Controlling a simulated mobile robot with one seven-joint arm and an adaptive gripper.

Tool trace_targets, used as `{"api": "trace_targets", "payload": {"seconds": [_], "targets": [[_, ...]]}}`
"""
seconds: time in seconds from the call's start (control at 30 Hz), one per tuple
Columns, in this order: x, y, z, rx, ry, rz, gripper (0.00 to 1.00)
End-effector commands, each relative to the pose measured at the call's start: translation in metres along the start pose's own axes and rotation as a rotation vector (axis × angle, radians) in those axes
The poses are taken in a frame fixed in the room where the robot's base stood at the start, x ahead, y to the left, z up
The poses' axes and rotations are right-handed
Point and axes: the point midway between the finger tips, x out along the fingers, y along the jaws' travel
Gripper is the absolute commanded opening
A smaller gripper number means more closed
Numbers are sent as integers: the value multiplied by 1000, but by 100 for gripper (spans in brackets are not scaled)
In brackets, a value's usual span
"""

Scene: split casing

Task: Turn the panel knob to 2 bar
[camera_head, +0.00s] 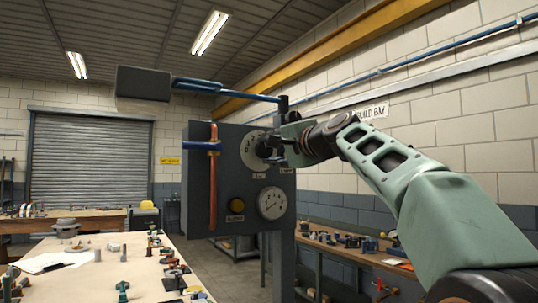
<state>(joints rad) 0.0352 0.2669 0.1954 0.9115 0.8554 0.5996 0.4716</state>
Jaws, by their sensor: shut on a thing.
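The dark grey panel (222,185) stands upright in the middle of the head view. A round white dial plate (248,149) with markings is at its upper part, and a dark knob (264,150) sits on it. My gripper (272,153) reaches in from the right and is shut on the knob, covering part of it and of the dial. The knob's exact pointer position is too small to tell. A white pressure gauge (271,203) is lower on the panel; its reading is too small to tell.
A copper pipe (213,170) with a blue fitting runs down the panel's left. A blue arm with a dark box (144,84) extends above. Cluttered benches (150,270) stand left and right (345,254).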

Motion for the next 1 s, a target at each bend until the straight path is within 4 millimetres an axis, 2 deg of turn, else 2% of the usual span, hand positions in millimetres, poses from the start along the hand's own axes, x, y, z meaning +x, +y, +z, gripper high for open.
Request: {"api": "trace_targets", "payload": {"seconds": [0.4, 1.0], "targets": [[0, 0, 0, -206, 1, -2, 9], [0, -1, 0, -242, 1, -2, 9]]}}
